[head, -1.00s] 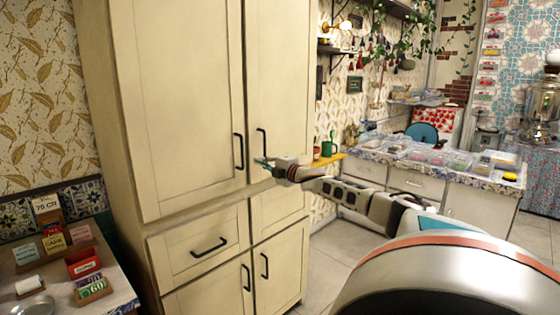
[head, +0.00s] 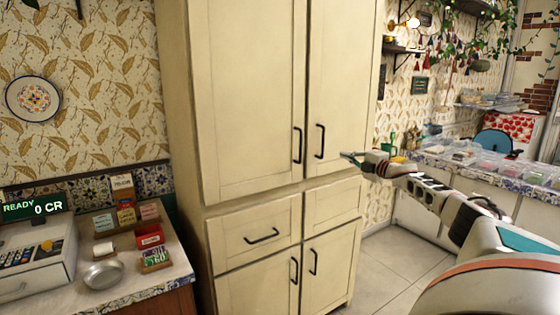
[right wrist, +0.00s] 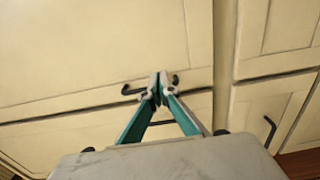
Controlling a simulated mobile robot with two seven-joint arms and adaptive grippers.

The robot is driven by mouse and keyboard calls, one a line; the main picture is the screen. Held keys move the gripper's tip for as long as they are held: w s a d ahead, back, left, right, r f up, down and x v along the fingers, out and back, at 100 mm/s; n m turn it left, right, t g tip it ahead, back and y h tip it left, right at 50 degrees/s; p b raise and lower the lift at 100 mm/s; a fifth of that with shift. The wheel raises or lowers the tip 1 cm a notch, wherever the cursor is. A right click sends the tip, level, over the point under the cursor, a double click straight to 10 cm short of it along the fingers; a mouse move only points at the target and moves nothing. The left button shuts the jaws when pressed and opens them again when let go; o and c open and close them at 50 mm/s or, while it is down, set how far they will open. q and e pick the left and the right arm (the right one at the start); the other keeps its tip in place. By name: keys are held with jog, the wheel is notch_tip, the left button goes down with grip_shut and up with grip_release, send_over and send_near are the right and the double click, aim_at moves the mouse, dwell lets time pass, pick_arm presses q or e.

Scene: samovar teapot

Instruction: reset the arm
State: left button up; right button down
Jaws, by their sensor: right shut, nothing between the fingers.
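My right gripper (head: 349,157) is extended toward the tall cream cabinet (head: 240,100) at the height of its upper doors' lower edge. It is shut and empty, to the right of the right upper door's handle (head: 319,141). In the right wrist view my gripper (right wrist: 159,76) points at the cabinet front, its teal fingers together. Dark handle parts show just beside and behind the fingertips there; I cannot tell whether they touch. My left gripper is not in view.
The cabinet's doors and drawers are closed. At left, a counter holds a cash register (head: 30,250), a metal bowl (head: 103,273) and small card boxes (head: 150,237). At right, a counter (head: 490,170) holds several clear trays. Floor (head: 385,265) shows between cabinet and right counter.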

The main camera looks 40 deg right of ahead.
jog(key=shift+a, duration=0.1)
jog(key=w+a+f+y, duration=0.2)
jog(key=w+a+f, duration=0.3)
jog(key=a+f, duration=0.5)
jog(key=s+a+f+m+g+y, duration=0.1)
jog(key=s+a+f+g+y, duration=0.1)
jog(key=a+f, duration=1.2)
jog(key=s+a+f+m+g+y, duration=0.1)
jog(key=s+a+f+y, duration=0.1)
jog(key=a+f, duration=1.25)
jog(key=s+a+f+m+g, duration=0.15)
jog(key=s+a+f, duration=0.3)
jog(key=a, duration=0.45)
jog(key=s+a+f+m, duration=0.2)
jog(key=s+a+f, duration=0.3)
jog(key=a, duration=0.4)
jog(key=s+a+m+g, duration=0.1)
jog(key=s+a+m, duration=0.2)
jog(key=s+a, duration=0.4)
jog(key=s+a+m+g, duration=0.1)
jog(key=s+a+m, duration=0.2)
jog(key=s+a, duration=0.4)
jog(key=s, duration=0.5)
jog(key=shift+a+r, duration=0.2)
jog(key=shift+r, duration=0.15)
jog(key=shift+s, duration=0.1)
